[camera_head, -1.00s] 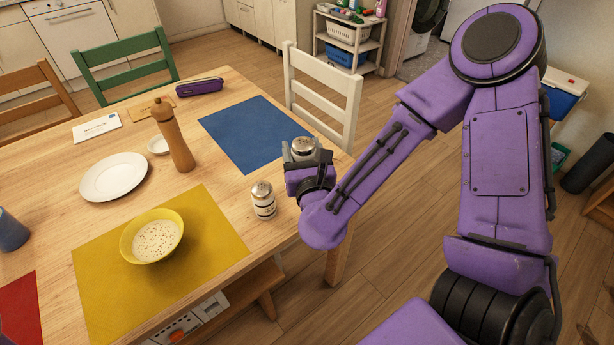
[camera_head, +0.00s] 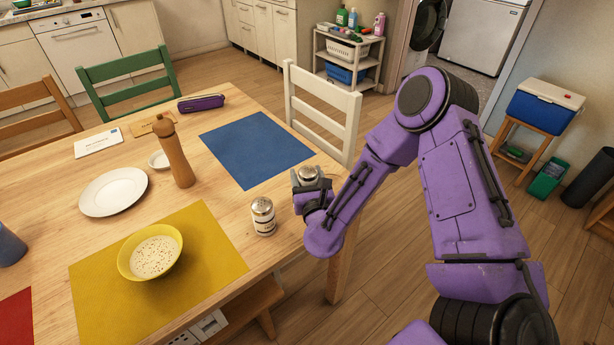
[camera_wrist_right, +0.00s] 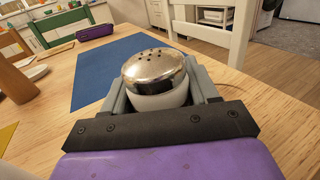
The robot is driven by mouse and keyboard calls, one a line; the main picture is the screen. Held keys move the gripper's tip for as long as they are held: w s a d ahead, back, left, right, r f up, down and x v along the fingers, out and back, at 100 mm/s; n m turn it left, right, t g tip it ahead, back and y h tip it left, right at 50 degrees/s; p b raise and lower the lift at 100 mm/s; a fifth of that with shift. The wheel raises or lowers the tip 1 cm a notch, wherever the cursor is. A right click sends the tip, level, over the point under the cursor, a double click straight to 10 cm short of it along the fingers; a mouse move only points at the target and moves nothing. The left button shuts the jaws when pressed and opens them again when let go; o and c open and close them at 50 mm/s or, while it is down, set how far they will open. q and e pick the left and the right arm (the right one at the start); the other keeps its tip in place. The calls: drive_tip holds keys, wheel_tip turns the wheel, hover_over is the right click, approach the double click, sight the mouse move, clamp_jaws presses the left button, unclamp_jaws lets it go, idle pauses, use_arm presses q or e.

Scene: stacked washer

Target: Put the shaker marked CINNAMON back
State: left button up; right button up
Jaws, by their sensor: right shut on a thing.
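My right gripper (camera_head: 310,180) is shut on a shaker (camera_head: 308,173) with a domed metal cap, near the table's right edge. In the right wrist view the shaker's holed cap (camera_wrist_right: 154,75) stands upright between the two fingers (camera_wrist_right: 158,92); its label is hidden. A second shaker (camera_head: 263,217) with a metal cap and a label stands upright on the table, to the left of the gripper and right of the yellow mat. Its label is too small to read. My left gripper is not in view.
A yellow bowl (camera_head: 150,252) sits on the yellow mat (camera_head: 215,262). A blue mat (camera_head: 256,150) lies empty behind the gripper. A wooden mill (camera_head: 174,152), a white plate (camera_head: 114,191) and a small dish (camera_head: 158,160) stand further left. A white chair (camera_head: 322,110) is at the table's far right edge.

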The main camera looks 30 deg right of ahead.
drive_tip(key=shift+f, duration=0.2)
drive_tip(key=o, duration=1.1)
drive_tip(key=shift+r, duration=0.25)
drive_tip(key=shift+s+a+f, duration=0.15)
drive_tip(key=shift+s, duration=0.15)
drive_tip(key=b+v, duration=0.3)
drive_tip(key=v, duration=0.5)
drive_tip(key=shift+s+a+f, duration=0.15)
drive_tip(key=shift+s, duration=0.1)
drive_tip(key=shift+s+a+r+p, duration=0.25)
drive_tip(key=shift+s+r+p, duration=0.35)
drive_tip(key=shift+p, duration=0.25)
drive_tip(key=shift+s+a+f, duration=0.15)
drive_tip(key=shift+s, duration=0.25)
drive_tip(key=shift+s+f+p, duration=0.2)
drive_tip(key=shift+s+p, duration=0.1)
drive_tip(key=shift+s, duration=0.05)
